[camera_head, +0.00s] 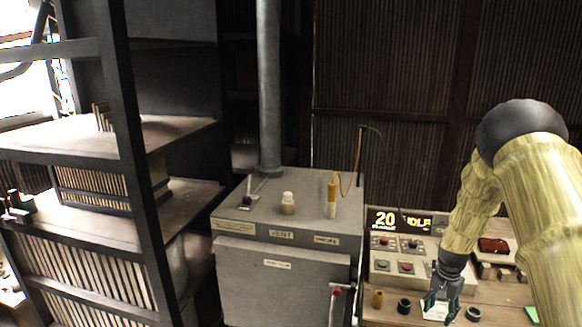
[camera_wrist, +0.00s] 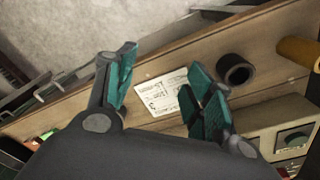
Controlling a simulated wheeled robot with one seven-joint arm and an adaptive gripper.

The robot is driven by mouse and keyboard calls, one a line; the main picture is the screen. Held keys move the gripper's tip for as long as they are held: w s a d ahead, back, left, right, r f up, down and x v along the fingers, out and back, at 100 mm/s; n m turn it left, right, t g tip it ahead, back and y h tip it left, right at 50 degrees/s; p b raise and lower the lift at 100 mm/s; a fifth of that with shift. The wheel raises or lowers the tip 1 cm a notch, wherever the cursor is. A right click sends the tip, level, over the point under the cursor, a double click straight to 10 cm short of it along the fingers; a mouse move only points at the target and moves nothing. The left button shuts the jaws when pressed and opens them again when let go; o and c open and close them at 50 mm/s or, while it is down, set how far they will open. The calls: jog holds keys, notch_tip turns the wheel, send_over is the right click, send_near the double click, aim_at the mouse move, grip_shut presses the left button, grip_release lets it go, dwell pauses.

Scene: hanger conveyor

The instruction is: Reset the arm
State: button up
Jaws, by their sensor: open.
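My arm reaches in from the right in the head view, covered in a yellow wood-like pattern. My gripper (camera_head: 442,300) points down over the front of the wooden bench (camera_head: 385,316). In the wrist view my gripper (camera_wrist: 160,92) has its two teal-padded fingers spread apart with nothing between them. Beyond the fingers a white printed card (camera_wrist: 163,92) lies on the bench; part of the card (camera_head: 434,312) also shows below the fingers in the head view.
Black rings (camera_head: 404,306) and (camera_head: 473,314) and a yellow cylinder (camera_head: 378,298) stand near the gripper. A control panel (camera_head: 400,267) with buttons and a display (camera_head: 400,220) is behind. A grey vent cabinet (camera_head: 285,283) stands left, then dark shelving (camera_head: 120,140).

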jog(key=s+a+f+n, duration=0.2)
jog(key=s+a+f, duration=0.4)
jog(key=s+f, duration=0.3)
jog(key=s+a+f+n, duration=0.3)
jog(key=s+a+f, duration=0.2)
jog(key=s+f, duration=0.45)
jog(key=s+a+n, duration=0.2)
jog(key=s+a, duration=0.2)
jog(key=s, duration=0.6)
jog(key=s+a+n, duration=0.2)
jog(key=s+a, duration=0.3)
jog(key=s, duration=0.5)
jog(key=s+a+n, duration=0.2)
jog(key=s+a, duration=0.2)
jog(key=s, duration=0.5)
notch_tip(320, 180, down, 7)
jog(key=b, duration=0.7)
jog(key=shift+d+y, duration=0.15)
jog(key=shift+y, duration=0.15)
jog(key=shift+d+r+m, duration=0.1)
jog(key=shift+m, duration=0.2)
